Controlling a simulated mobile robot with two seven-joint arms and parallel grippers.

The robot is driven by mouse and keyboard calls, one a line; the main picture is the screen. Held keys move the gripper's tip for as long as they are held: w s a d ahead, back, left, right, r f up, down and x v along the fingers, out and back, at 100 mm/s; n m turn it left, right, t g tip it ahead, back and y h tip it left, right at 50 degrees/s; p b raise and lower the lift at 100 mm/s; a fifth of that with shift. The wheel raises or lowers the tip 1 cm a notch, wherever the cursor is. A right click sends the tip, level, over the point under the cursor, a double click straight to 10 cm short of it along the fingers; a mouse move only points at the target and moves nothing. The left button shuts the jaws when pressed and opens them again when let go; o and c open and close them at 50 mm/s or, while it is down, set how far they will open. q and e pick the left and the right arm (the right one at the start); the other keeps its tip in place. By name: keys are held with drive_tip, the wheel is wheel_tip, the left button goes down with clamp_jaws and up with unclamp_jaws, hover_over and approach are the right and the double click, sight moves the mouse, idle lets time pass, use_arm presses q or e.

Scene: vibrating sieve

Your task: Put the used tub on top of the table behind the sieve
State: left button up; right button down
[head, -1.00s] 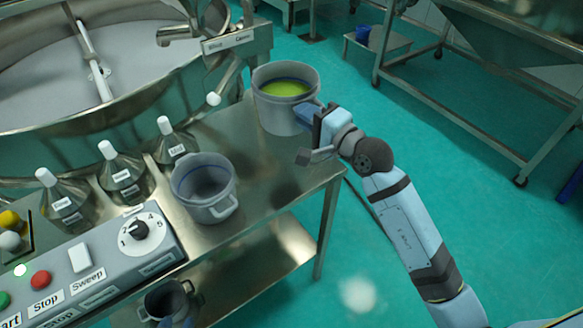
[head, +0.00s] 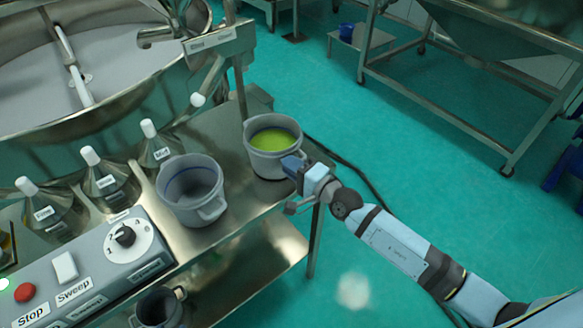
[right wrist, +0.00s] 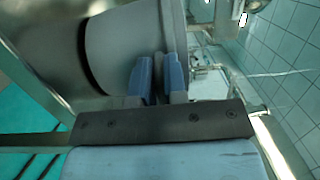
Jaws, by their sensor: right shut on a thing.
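A grey tub with yellow-green contents (head: 272,139) is at the right end of the steel table (head: 235,235). My right gripper (head: 292,164) is shut on this tub's handle, at its right side. In the right wrist view the two blue fingers (right wrist: 158,70) hold the handle against the grey tub wall (right wrist: 125,50). The tub is upright or nearly so; I cannot tell whether its base touches the table. A second grey tub (head: 190,215), seemingly empty, stands on the table to the left. The sieve (head: 110,115) is at the upper left. My left gripper is not in view.
Several white-capped flasks (head: 103,178) stand beside the sieve. A control panel (head: 90,265) with buttons and a dial is at the lower left. Another container (head: 158,308) is on the lower shelf. A metal frame (head: 440,90) stands across open green floor.

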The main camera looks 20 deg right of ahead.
drive_tip(key=shift+f, duration=0.1)
drive_tip(key=shift+f, duration=0.15)
drive_tip(key=c, duration=1.2)
unclamp_jaws()
drive_tip(key=shift+o, duration=0.2)
